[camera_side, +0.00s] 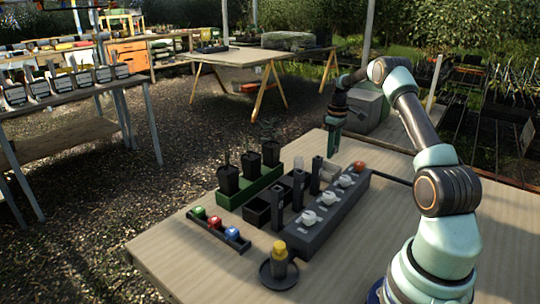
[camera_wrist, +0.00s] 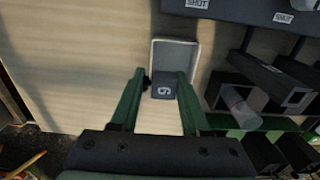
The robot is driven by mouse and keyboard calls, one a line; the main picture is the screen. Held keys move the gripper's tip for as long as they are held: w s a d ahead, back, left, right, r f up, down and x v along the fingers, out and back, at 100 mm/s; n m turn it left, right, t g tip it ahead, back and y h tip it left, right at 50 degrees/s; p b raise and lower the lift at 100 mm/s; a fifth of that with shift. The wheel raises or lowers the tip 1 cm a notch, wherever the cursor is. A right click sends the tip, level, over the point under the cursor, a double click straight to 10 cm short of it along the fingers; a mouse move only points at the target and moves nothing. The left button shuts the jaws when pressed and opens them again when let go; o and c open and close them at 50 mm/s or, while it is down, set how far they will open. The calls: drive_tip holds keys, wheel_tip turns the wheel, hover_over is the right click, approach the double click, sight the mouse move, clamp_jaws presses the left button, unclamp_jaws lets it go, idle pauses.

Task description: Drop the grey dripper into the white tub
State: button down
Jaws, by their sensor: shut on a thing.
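My gripper (camera_side: 334,143) is over the far part of the table, pointing down. In the wrist view my gripper (camera_wrist: 161,78) has its two green fingers on either side of the grey dripper (camera_wrist: 164,87), a small dark grey block with a pale mark and a black nub on its left. It is shut on the dripper. The white tub (camera_wrist: 196,52), a pale-rimmed box, lies just beyond and beneath the dripper in the wrist view.
A dark bar with white knobs (camera_side: 309,217) stands close to the tub. Black bins (camera_side: 257,212), dark posts and a green tray (camera_side: 233,199) with black pots are nearby. A clear tube (camera_wrist: 243,106) shows right of my fingers.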

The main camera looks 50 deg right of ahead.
drive_tip(key=shift+a+f, duration=0.1)
drive_tip(key=shift+f, duration=2.5)
drive_tip(key=shift+c, duration=1.5)
unclamp_jaws()
wheel_tip(320, 180, up, 12)
drive_tip(key=shift+r, duration=0.1)
